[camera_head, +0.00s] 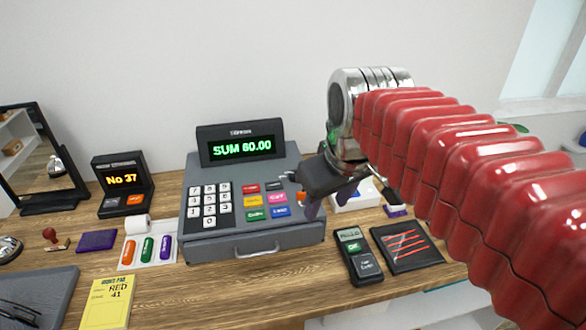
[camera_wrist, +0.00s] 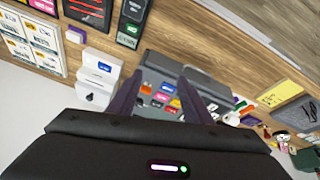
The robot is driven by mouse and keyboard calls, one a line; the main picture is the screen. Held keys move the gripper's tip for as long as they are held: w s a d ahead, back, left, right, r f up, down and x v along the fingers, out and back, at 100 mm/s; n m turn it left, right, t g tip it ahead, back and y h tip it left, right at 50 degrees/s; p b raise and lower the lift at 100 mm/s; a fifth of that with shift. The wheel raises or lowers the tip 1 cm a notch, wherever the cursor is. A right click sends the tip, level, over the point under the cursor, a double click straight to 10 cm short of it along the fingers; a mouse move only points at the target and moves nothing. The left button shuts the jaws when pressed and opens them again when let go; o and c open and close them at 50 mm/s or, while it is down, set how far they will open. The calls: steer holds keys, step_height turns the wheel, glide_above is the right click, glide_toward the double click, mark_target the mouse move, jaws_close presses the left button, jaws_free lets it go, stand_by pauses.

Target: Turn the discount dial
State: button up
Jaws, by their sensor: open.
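No part is clearly readable as the discount dial. A white box (camera_head: 352,199) with a blue patch stands right of the cash register, partly hidden by my gripper. In the wrist view, white boxes (camera_wrist: 98,70) show left of the fingers, one with a small dark round spot that may be a knob. The grey cash register (camera_head: 250,243) reads "SUM 60.00" on its display (camera_head: 241,149). My gripper (camera_head: 318,207) is open and empty, above the register's right side. In the wrist view, its two dark fingers (camera_wrist: 160,82) are apart, with the coloured keys between and beyond them.
A card terminal (camera_head: 358,255) and a black tray (camera_head: 407,247) lie front right. Left are a "No 37" display (camera_head: 123,182), a marker tray (camera_head: 148,249), a yellow order pad (camera_head: 106,302) and a mirror (camera_head: 38,158). Some bare wood shows at front centre.

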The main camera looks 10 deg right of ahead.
steer(key=w+r+n+g, duration=0.2)
steer(key=w+n, duration=0.8)
steer(key=w, duration=1.6)
steer(key=shift+w+g, duration=0.15)
steer(key=shift+g, duration=0.95)
steer(key=shift+f, duration=0.1)
step_height(320, 180, down, 14)
steer(key=shift+r, duration=0.2)
steer(key=shift+c, duration=0.7)
steer(key=shift+a, duration=0.1)
steer(key=c, duration=0.9)
